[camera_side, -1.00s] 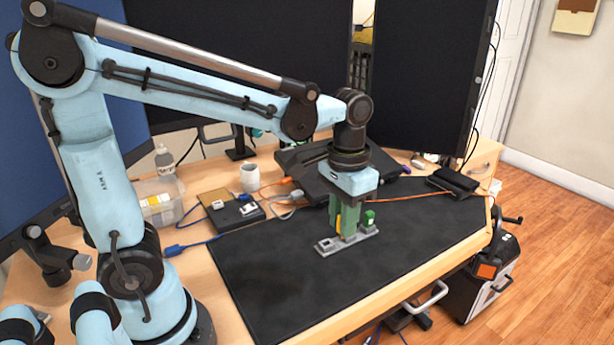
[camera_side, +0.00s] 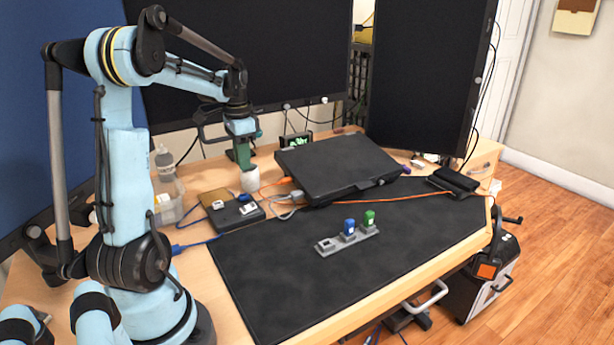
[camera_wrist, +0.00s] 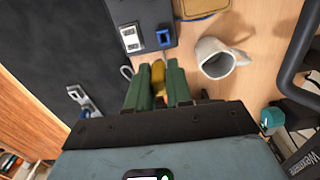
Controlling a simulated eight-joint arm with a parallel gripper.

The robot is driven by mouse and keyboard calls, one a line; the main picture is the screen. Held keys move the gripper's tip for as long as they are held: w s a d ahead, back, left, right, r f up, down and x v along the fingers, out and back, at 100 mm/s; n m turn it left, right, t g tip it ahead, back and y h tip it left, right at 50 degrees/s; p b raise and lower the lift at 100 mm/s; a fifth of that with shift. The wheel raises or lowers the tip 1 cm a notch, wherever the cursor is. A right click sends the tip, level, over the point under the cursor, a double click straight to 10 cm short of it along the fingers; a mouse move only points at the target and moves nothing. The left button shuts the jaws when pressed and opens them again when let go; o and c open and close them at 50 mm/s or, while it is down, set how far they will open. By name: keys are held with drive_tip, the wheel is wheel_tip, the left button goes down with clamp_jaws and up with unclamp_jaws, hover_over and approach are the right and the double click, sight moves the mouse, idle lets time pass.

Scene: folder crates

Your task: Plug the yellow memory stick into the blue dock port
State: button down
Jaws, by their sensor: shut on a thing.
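My gripper (camera_side: 242,163) is up at the back left in the side view, by the white mug. In the wrist view my gripper (camera_wrist: 158,88) has its green fingers shut on the yellow memory stick (camera_wrist: 158,73). The stick is hidden in the side view. The dark dock (camera_side: 228,218) lies on the table, below and in front of my gripper. The blue dock port (camera_wrist: 164,38) shows in the wrist view, beyond my fingertips and beside a white port (camera_wrist: 130,38). The stick is apart from the port.
The mug (camera_side: 250,180) stands close behind the dock. A grey holder (camera_side: 330,248) on the black mat carries a blue stick (camera_side: 349,228) and a green stick (camera_side: 369,218). A closed laptop-like slab (camera_side: 340,165) lies to the right. Cables cross near the dock.

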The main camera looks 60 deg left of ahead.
drive_tip(key=shift+s+a, duration=0.35)
drive_tip(key=shift+a, duration=0.1)
hover_over(243, 199)
drive_tip(key=a, duration=0.1)
drive_tip(key=shift+w+f, duration=0.2)
drive_tip(key=shift+f, duration=2.65)
drive_tip(key=shift+f, duration=0.15)
drive_tip(key=shift+f, duration=1.1)
drive_tip(key=c, duration=0.9)
unclamp_jaws()
drive_tip(key=shift+c, duration=0.2)
